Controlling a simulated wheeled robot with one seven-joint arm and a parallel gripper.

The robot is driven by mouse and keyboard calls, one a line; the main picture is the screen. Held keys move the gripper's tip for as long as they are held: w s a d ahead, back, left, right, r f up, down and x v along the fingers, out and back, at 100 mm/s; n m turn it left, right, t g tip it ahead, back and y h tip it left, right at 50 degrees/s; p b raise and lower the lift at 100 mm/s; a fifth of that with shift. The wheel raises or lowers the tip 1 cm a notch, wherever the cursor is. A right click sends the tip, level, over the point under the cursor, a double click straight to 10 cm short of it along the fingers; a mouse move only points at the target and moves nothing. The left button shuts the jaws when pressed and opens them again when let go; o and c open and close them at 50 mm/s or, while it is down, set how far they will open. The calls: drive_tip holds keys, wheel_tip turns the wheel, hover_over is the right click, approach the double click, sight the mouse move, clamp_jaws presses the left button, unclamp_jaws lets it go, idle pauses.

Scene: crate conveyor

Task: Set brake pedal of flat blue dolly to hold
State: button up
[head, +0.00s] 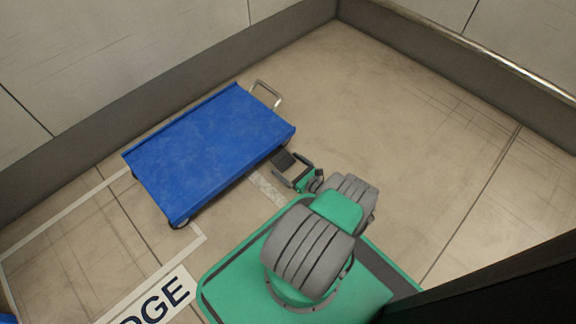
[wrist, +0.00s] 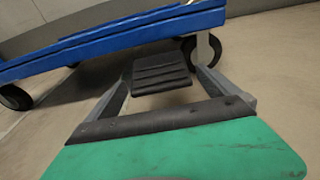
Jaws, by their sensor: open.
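The flat blue dolly (head: 210,138) stands on the floor left of my arm, with a metal loop handle (head: 268,93) at its far end. Its blue edge crosses the top of the wrist view (wrist: 110,38). The brake pedal, a dark ribbed plate (wrist: 160,73), sticks out from under the near side of the dolly; it also shows in the head view (head: 283,159). My gripper (wrist: 162,88) is open, its two fingers reaching to either side of the pedal. I cannot tell whether the fingers touch the pedal.
Dark wheels (wrist: 206,50) show under the dolly. White floor lines and lettering (head: 160,300) lie at the lower left. Walls with a dark base (head: 130,98) run behind the dolly. The floor at right (head: 420,130) is clear. A dark object (head: 510,285) fills the lower right corner.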

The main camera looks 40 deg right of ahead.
drive_tip(key=s, duration=0.5)
drive_tip(key=s+r+p, duration=0.1)
drive_tip(key=s, duration=0.1)
drive_tip(key=shift+s+d, duration=0.1)
drive_tip(key=shift+s, duration=0.25)
